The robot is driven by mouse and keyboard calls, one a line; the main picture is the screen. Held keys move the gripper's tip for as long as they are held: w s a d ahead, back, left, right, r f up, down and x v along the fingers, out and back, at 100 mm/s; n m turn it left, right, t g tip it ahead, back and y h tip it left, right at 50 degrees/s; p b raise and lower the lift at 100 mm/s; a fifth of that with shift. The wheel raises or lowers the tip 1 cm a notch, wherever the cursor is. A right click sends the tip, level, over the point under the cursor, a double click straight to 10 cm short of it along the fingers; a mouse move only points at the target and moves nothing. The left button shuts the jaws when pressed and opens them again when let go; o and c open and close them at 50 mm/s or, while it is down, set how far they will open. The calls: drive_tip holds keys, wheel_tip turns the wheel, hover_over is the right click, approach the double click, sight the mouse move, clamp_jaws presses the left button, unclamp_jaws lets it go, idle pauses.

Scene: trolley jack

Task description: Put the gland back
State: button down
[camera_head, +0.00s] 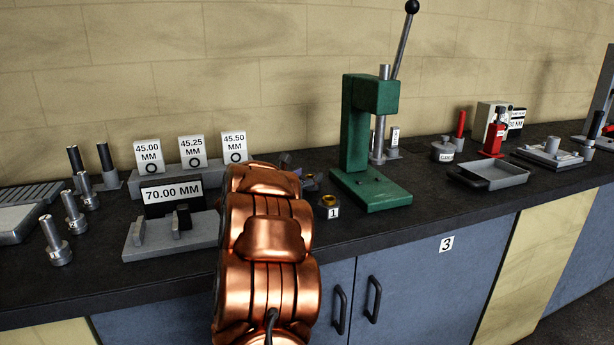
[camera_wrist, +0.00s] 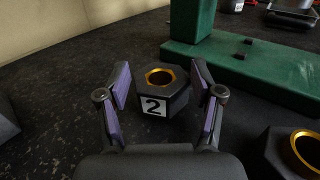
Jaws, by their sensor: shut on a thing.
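A black hexagonal gland marked "2" (camera_wrist: 175,101), with a gold ring in its bore, is upright between the fingers of my gripper (camera_wrist: 159,80) in the wrist view. My gripper is shut on it, with a purple-padded finger at each side. I cannot tell whether its underside touches the bench. In the head view my copper arm hides this gland and most of the gripper. A second gland marked "1" (camera_head: 331,207) stands on the bench just right of my arm; it also shows at the right edge of the wrist view (camera_wrist: 290,155).
A green press (camera_head: 372,195) stands behind and right of the glands. Left are a gauge block reading 70.00 MM (camera_head: 171,194), a stand with size cards (camera_head: 165,181) and several metal pins (camera_head: 74,215). A grey tray (camera_head: 490,176) lies right; the bench front there is clear.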

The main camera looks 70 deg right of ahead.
drive_tip(key=shift+f+b, duration=0.6)
drive_tip(key=shift+b, duration=0.7)
